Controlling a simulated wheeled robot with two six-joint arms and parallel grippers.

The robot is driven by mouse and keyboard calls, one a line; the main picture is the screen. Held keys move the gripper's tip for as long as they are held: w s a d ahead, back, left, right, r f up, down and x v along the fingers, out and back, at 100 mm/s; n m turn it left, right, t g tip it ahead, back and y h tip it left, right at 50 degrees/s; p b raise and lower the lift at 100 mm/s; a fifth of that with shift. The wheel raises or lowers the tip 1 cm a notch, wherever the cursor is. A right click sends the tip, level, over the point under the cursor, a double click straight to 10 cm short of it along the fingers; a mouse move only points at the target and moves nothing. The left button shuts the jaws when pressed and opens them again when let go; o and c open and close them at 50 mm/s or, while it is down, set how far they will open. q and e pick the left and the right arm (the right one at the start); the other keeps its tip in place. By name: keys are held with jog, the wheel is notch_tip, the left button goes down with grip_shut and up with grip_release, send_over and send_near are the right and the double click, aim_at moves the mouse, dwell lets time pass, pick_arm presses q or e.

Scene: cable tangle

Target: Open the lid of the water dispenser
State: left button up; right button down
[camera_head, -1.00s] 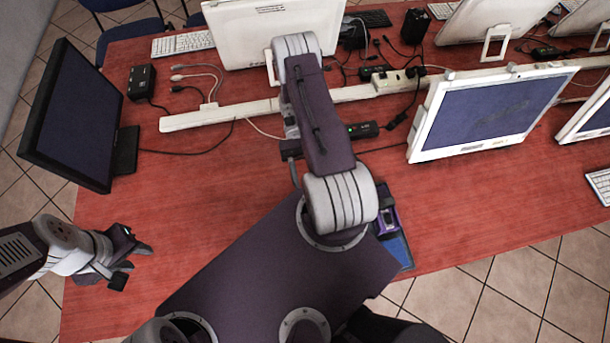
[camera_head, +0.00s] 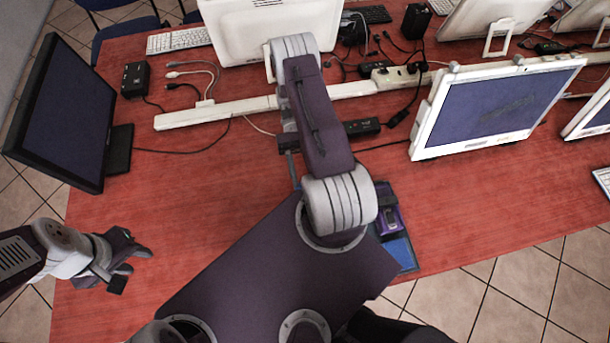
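I cannot make out a water dispenser or its lid in the head view. A small purple and dark object (camera_head: 388,222) sits by the table's front edge, partly hidden behind my arm; I cannot tell what it is. My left gripper (camera_head: 141,261) is at the left, above the red table, with its fingers apart and nothing between them.
A black monitor (camera_head: 68,112) stands at the left of the red table (camera_head: 205,200). A white power strip (camera_head: 215,114), cables and adapters run across the middle. White computers (camera_head: 500,108) stand at the back and right. A blue patch (camera_head: 402,254) lies by the front edge. The left-centre tabletop is clear.

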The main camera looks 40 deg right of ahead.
jog(key=shift+f, duration=0.2)
jog(key=c, duration=0.8)
grip_release()
jog(key=shift+c, duration=0.2)
jog(key=shift+w, duration=0.1)
jog(key=b+v, duration=0.2)
jog(key=v, duration=0.5)
jog(key=shift+w, duration=0.2)
jog(key=shift+d+r, duration=0.15)
